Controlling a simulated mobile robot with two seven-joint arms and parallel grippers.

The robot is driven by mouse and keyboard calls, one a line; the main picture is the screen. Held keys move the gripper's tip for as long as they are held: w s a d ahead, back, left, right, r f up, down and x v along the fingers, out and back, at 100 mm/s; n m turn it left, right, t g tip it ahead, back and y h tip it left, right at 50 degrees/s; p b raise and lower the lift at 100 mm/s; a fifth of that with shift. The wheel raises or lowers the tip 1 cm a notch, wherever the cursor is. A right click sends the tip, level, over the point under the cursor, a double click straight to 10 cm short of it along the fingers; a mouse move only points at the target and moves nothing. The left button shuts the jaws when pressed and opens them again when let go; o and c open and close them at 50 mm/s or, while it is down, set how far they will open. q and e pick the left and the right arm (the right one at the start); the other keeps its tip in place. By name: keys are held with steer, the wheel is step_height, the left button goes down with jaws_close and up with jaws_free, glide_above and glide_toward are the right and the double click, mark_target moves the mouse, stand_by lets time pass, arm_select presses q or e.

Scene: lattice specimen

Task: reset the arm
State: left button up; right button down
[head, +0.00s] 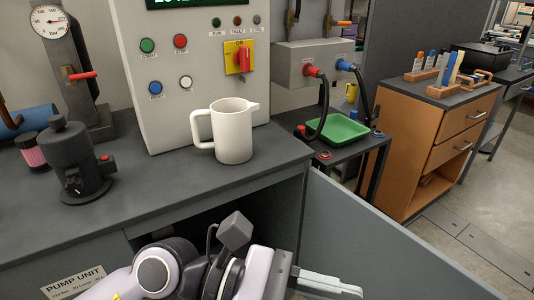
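One of my arms, white and dark grey, comes in from the lower left in the head view and crosses the bottom edge. I take it as my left arm. My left gripper (330,285) is at the bottom, right of centre, in front of the open cabinet under the counter. Its light grey finger part points right and is partly cut off by the frame edge, so its opening is not clear. I see nothing held in it. My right gripper is not in view.
A grey cabinet door (385,240) stands open just right of the gripper. A white pitcher (233,132) and a dark grinder-like device (75,160) stand on the counter (160,195). A control panel (190,60) rises behind. A green tray (338,129) sits on a side table.

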arm_select(q)
steer(key=w+a+r+n+t+h+p, duration=0.1)
steer(key=w+a+n+t, duration=0.4)
steer(key=n+t, duration=0.65)
steer(key=w+a+r+n+t+h+p, duration=0.1)
steer(key=w+a+n+t+h, duration=0.15)
steer(key=w+n+t, duration=0.9)
steer(key=s+a+f+n+g+y+p, duration=0.1)
steer(key=a+f+n+y, duration=0.5)
steer(key=n, duration=0.5)
steer(key=s+a+f+n+g+y, duration=0.1)
steer(key=a+f+n+y, duration=0.3)
steer(key=f+n+y, duration=0.45)
steer(key=s+a+f+n+g+y, duration=0.1)
steer(key=s+a+f+n+g, duration=0.2)
steer(key=s+a+f+n, duration=0.2)
steer(key=s+a+f+n+g+y+p, duration=0.1)
steer(key=s+a+f+n+g+y, duration=0.1)
steer(key=s+f+n, duration=0.5)
step_height(320, 180, down, 5)
steer(key=a+g, duration=0.1)
steer(key=a, duration=0.1)
steer(key=shift+a+r+n, duration=0.15)
steer(key=shift+a+n, duration=0.2)
steer(key=shift+a, duration=0.05)
steer(key=shift+d, duration=0.1)
